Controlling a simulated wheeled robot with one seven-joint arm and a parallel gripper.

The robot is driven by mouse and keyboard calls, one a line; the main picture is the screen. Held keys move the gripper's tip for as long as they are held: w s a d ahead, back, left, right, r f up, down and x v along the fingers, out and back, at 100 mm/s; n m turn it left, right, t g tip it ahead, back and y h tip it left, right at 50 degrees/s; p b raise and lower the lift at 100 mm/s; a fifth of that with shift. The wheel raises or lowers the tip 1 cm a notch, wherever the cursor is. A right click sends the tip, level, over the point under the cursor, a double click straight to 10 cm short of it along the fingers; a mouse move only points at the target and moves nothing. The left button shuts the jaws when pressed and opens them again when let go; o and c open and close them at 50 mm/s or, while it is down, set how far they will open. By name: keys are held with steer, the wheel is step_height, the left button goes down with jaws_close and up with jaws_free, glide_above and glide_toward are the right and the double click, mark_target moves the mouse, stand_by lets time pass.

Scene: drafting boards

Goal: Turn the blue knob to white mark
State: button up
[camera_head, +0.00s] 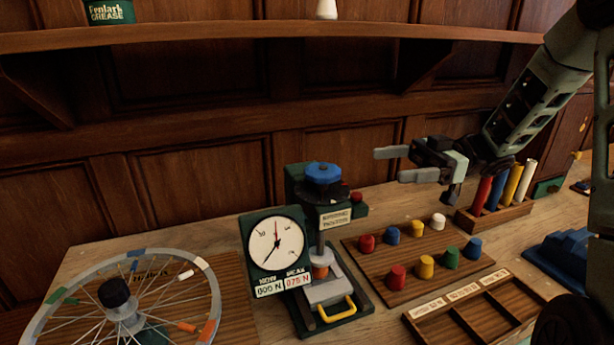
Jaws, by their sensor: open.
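A blue knob (323,172) sits on top of a green and grey testing device (318,220) in the middle of the head view. I cannot make out a white mark beside the knob. My gripper (391,165) is to the right of the knob at about its height in the picture. Its two fingers are apart and point left, with nothing between them. It is not touching the knob. A round white dial (276,243) with a black and a red needle is on the device's left side.
A spoked wheel (127,310) with coloured rim pieces lies at left. Several coloured pegs stand on a wooden board (416,290) at right. A divided tray (478,312) is in front, and a rack of coloured tubes (493,214) is behind. A shelf (270,36) runs above.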

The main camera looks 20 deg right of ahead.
mark_target(305, 173)
steer(key=a+p, duration=0.1)
steer(key=a, duration=0.4)
steer(key=w+a, duration=0.1)
steer(key=a, duration=0.4)
steer(key=w+a+p, duration=0.1)
steer(key=a, duration=0.4)
steer(key=shift+w+a+p, duration=0.1)
steer(key=shift+a+p, duration=0.25)
steer(key=shift+a, duration=0.05)
steer(key=c, duration=1)
steer(key=shift+r, duration=0.1)
